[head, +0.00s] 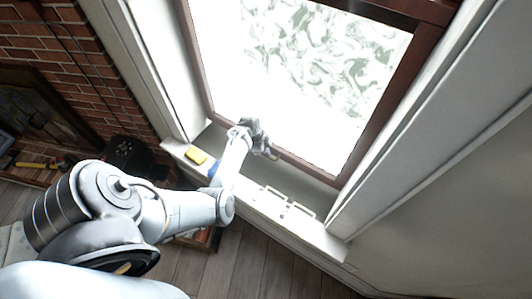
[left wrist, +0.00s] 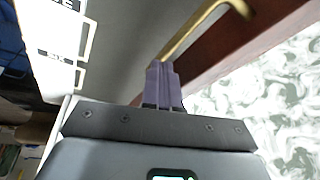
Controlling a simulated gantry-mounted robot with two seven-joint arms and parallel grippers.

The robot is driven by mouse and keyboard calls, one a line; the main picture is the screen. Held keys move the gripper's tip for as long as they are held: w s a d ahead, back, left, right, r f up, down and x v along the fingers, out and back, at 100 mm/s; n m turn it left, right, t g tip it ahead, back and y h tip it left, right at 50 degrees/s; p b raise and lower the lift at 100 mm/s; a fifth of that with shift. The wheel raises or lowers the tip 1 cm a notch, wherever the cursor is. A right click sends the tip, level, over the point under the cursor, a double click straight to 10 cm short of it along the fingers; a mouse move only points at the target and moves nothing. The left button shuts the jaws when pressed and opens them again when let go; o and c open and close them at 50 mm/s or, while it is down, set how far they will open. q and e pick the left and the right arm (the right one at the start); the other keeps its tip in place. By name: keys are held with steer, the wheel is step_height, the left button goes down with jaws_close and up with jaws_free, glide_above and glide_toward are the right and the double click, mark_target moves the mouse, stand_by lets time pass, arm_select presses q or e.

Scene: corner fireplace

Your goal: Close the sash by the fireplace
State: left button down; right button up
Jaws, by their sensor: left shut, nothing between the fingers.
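The sash is a dark reddish-brown wooden frame around a bright pane (head: 300,70). Its bottom rail (head: 318,174) runs slantwise above the grey inner sill, and I cannot tell how large any gap under it is. My left gripper (head: 268,151) is at this rail, left of its middle. In the left wrist view the fingers (left wrist: 162,75) are together and empty. A brass handle (left wrist: 200,30) on the rail (left wrist: 235,45) lies just beyond the fingertips. I cannot tell whether they touch it. My right gripper is not in view.
A yellow block (head: 196,156) lies on the white ledge (head: 325,240) left of my forearm. White rectangular outlines (head: 287,202) show on the ledge at right. A brick fireplace (head: 95,95) and a dark pot (head: 130,155) are at left. Wooden floor (head: 255,265) is clear below.

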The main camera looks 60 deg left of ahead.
arm_select(q)
steer(key=shift+f, duration=0.2)
step_height(320, 180, down, 5)
steer(key=shift+f+b, duration=0.1)
steer(key=shift+b, duration=1.1)
steer(key=shift+f, duration=0.1)
steer(key=shift+s, duration=0.1)
